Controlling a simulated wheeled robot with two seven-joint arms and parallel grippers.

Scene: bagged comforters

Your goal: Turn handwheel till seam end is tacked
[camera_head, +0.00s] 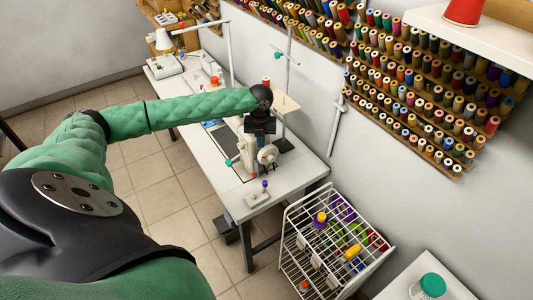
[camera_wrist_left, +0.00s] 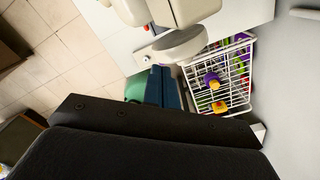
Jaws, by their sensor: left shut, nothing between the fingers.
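The white sewing machine (camera_head: 254,150) stands on the white table (camera_head: 292,178), partly hidden by my arm's end. Its pale round handwheel (camera_head: 267,154) faces the near right side. In the left wrist view the handwheel (camera_wrist_left: 178,46) shows large below the machine body. My left gripper (camera_wrist_left: 157,72) is shut and empty, its tips close to the handwheel's rim. I cannot tell whether they touch it. In the head view the gripper's dark body (camera_head: 261,127) is above the handwheel. The seam and needle area are hidden. My right gripper is not in view.
A white wire basket rack (camera_head: 300,243) with coloured spools stands right of the table. A small block with a purple knob (camera_head: 264,186) lies on the near table end. Thread racks (camera_head: 420,90) line the wall.

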